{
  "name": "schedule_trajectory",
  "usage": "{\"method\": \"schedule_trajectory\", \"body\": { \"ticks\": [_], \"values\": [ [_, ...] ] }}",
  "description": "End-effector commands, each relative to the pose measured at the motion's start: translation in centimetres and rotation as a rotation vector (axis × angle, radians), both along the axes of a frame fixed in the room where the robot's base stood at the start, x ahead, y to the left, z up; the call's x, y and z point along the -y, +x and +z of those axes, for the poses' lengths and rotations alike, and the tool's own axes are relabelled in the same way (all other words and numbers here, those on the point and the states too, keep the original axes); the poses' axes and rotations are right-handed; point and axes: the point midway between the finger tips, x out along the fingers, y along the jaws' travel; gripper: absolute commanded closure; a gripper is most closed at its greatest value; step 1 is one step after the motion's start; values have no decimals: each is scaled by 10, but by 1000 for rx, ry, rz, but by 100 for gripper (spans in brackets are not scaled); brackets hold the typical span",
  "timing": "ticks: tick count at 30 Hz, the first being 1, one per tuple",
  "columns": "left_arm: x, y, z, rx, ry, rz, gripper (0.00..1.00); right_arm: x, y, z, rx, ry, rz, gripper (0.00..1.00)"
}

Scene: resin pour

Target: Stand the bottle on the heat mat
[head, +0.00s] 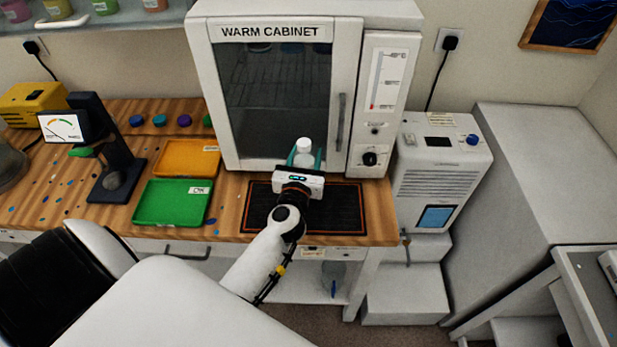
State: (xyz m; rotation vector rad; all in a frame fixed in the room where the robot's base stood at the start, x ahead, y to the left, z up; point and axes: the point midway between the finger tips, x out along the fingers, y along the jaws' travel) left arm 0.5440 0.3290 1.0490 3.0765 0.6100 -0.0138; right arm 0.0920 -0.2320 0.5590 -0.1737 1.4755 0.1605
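The bottle (303,158) is pale with a white cap and looks upright. It is in front of the warm cabinet's door, around the back edge of the heat mat. My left gripper (305,160) reaches over the mat with a teal finger on each side of the bottle, and looks shut on it. The gripper body hides the bottle's lower part, so I cannot tell whether its base touches the mat. The heat mat (340,212) is black with a thin orange border and lies flat on the bench; my arm covers part of it. My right gripper is not in view.
The warm cabinet (205,85) stands right behind the mat, door closed, handle (341,120) on its right. Left of the mat are a green tray (172,203), an orange tray (187,158) and a dark gauge stand (115,165). A white unit (440,165) stands right of the bench.

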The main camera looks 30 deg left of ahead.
Motion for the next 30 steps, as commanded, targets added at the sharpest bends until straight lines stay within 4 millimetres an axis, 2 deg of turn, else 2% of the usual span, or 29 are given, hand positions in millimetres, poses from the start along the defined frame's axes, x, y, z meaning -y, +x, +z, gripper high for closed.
{"method": "schedule_trajectory", "body": {
  "ticks": [6,13,18,21,30],
  "values": [
    [0,-1,-44,-4,1,0,79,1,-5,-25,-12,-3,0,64],
    [0,-1,-67,-2,0,0,79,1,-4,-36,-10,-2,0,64],
    [0,-1,-91,-3,2,0,79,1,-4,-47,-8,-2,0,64],
    [0,-1,-98,-2,1,0,79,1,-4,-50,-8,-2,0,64],
    [0,-1,-99,0,-1,0,79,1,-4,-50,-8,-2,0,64]
  ]
}}
